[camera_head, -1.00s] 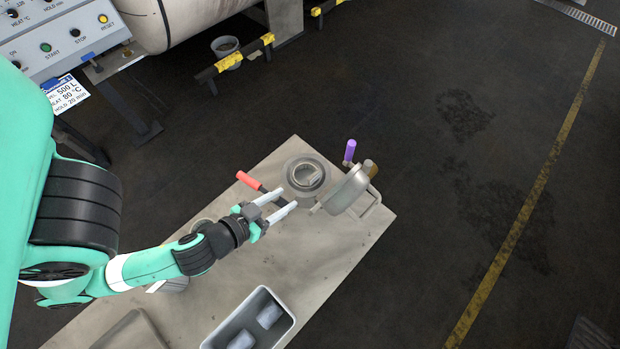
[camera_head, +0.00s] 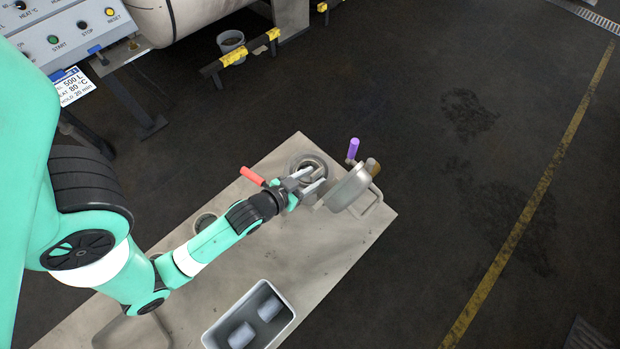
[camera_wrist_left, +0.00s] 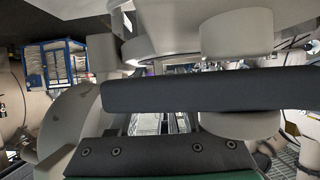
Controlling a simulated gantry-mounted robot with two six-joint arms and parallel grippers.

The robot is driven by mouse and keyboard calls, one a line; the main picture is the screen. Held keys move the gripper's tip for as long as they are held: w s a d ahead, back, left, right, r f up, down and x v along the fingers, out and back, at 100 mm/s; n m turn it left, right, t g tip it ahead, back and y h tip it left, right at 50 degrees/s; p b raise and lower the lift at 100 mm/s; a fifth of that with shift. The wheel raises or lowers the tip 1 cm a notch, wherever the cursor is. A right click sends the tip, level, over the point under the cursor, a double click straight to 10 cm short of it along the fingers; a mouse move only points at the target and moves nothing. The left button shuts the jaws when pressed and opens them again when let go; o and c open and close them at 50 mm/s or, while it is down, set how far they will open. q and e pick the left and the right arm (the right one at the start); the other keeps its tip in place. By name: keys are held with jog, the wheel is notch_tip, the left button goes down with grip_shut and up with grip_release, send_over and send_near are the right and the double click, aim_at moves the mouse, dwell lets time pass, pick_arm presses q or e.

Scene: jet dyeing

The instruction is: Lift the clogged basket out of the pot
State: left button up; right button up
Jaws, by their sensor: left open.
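A round grey metal pot (camera_head: 297,160) stands near the far end of the table. A red handle (camera_head: 252,176) sticks out to its left. My left gripper (camera_head: 311,179) is over the pot's mouth with its two pale fingers apart. The fingers and wrist cover most of the basket inside, so I cannot tell whether they touch it. In the left wrist view, dark gripper parts and large grey rounded metal shapes fill the picture close up; the basket is not clear there. My right gripper is not in view.
A metal lid-like piece (camera_head: 348,189) leans in a frame just right of the pot, near a purple handle (camera_head: 353,148). A grey bin (camera_head: 212,333) with two grey cylinders stands at the table's (camera_head: 335,246) front. The table's right part is clear.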

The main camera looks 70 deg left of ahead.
pick_arm(q)
grip_shut()
dwell(1.4)
